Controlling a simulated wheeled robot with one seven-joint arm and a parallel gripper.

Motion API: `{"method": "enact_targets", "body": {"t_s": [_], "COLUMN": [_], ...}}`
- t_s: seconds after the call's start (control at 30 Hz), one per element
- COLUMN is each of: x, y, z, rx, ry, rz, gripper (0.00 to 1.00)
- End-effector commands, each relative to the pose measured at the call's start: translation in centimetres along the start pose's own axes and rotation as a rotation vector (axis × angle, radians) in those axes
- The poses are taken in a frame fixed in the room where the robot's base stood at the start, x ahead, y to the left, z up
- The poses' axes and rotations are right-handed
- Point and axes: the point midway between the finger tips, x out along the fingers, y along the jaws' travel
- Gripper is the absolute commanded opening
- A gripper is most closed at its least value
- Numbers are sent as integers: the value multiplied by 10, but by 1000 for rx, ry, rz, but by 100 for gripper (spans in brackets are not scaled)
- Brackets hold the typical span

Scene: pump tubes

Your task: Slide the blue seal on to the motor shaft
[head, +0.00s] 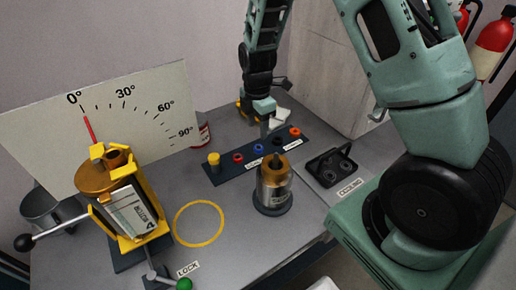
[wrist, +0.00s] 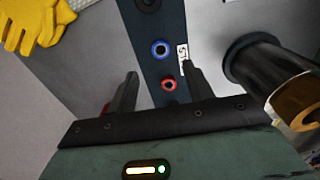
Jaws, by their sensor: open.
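The blue seal (head: 258,148) is a small ring on a dark strip (head: 222,175) on the table. In the wrist view the blue seal (wrist: 160,49) lies just beyond my fingertips. My gripper (head: 265,128) is over the strip, pointing down; in the wrist view its fingers (wrist: 162,75) are apart with nothing held. The red seal (wrist: 168,84) shows between the fingers, below them. A yellow clamp (head: 143,243) at the left holds a tilted unit with a copper-coloured top (head: 97,181), perhaps the motor; a short stub shows on top.
A silver cylinder with a copper-coloured top (head: 274,187) stands in front of the strip. A yellow ring (head: 199,246) marks the table. A dark tray (head: 331,168) is at the right. An angle board (head: 150,95) stands behind the clamp. Yellow gloves (wrist: 32,22) lie beyond the strip.

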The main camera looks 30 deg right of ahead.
Motion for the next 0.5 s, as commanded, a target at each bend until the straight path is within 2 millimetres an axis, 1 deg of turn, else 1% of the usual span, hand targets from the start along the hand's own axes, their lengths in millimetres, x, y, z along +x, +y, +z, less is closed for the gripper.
{"method": "enact_targets", "body": {"t_s": [0.03,0.1,0.37,0.5], "x": [9,18,35,55], "y": [-1,0,-1,-2], "z": [0,0,1,3], "rx": [0,0,1,1], "ry": [-1,0,0,-1], "rz": [-4,-3,-2,-4], "gripper": [51,51,51,51]}}
